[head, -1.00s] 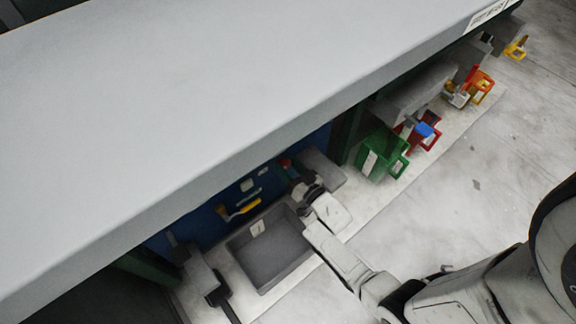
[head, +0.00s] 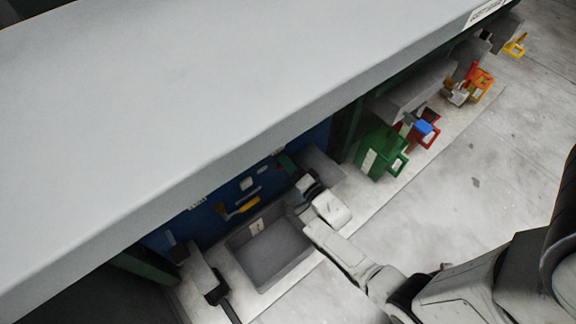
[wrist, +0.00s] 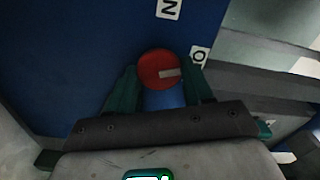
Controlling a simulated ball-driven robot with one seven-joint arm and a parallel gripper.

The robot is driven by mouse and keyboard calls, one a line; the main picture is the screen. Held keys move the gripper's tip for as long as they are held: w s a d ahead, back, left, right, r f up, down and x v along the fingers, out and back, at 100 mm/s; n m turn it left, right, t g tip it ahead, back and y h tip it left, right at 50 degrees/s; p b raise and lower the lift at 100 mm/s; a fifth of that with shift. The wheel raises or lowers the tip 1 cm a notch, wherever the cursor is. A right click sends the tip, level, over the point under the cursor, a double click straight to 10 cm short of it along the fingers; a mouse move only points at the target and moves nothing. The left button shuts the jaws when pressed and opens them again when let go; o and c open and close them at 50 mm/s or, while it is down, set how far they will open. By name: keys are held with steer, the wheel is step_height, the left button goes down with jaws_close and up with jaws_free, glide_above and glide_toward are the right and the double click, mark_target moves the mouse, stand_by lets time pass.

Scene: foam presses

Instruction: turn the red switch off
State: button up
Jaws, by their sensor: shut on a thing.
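The red switch (wrist: 158,68) is a round red knob on a blue panel (wrist: 75,50), with a pale bar on its face running nearly level toward the right. A white label with "N" (wrist: 168,8) is above it, and one with "O" (wrist: 199,57) is to its upper right. My gripper (wrist: 163,82) has its dark green fingers on both sides of the knob and is shut on it. In the head view my gripper (head: 288,164) is at the panel under the overhang; the red knob cannot be made out there.
A grey open bin (head: 240,242) stands below the panel, left of my arm. A yellow-handled thing (head: 243,206) is on the panel. Green (head: 370,155), red and orange containers stand at the right. A large grey overhang (head: 200,110) covers the panel from above. The right floor is clear.

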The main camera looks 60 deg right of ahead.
steer(key=shift+f+m+b, duration=0.15)
steer(key=shift+m+b, duration=0.3)
steer(key=shift+m, duration=1.45)
steer(key=o, duration=1)
steer(key=p+v, duration=0.3)
steer(key=v, duration=0.7)
steer(key=shift+s+a, duration=0.1)
steer(key=shift+s, duration=0.3)
